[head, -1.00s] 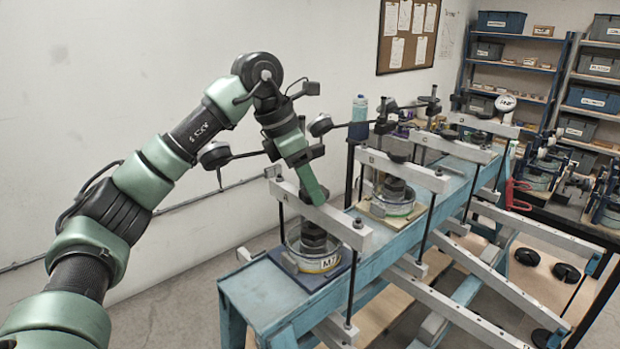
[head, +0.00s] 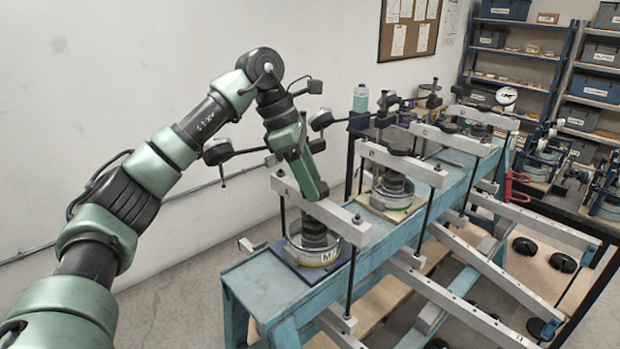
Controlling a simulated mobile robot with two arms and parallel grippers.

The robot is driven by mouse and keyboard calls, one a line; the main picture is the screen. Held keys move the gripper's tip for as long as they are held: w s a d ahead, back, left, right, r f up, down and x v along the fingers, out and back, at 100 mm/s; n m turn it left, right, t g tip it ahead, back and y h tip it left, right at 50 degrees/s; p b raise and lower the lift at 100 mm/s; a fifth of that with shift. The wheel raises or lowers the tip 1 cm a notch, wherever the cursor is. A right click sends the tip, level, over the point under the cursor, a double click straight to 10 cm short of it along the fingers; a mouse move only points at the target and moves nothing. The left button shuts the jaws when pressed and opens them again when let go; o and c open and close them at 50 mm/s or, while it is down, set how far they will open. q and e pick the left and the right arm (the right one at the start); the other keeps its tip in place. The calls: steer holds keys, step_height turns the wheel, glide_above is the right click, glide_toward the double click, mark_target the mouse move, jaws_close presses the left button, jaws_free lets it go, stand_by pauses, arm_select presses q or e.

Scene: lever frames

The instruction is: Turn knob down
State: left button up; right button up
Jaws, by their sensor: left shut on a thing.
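My left gripper (head: 314,188) reaches down from above to the top of the nearest grey crossbeam (head: 345,222). It is shut on the knob there, which the green fingers almost wholly hide; its turned position cannot be told. Under the beam, a dark stepped stack (head: 315,232) stands in a round clear-walled dish (head: 314,254) with a yellowish label marked M. My right gripper is not in view.
More frames of the same kind stand in a row behind, the second with a dark knob (head: 399,140) on its beam (head: 402,163). All stand on a blue bench (head: 258,289). Dark round-ended arms (head: 217,151) stick out near my forearm. Shelves with bins stand at the back right.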

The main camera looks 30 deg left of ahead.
arm_select(q)
steer(key=o, duration=1.4)
steer(key=shift+c, duration=0.2)
steer(key=shift+a+r+b, duration=0.15)
steer(key=shift+r+b, duration=0.15)
steer(key=shift+r, duration=0.1)
steer(key=b+v, duration=0.1)
steer(key=v, duration=0.5)
steer(key=shift+r+b, duration=0.35)
steer(key=shift+r, duration=0.05)
steer(key=shift+s+a, duration=0.1)
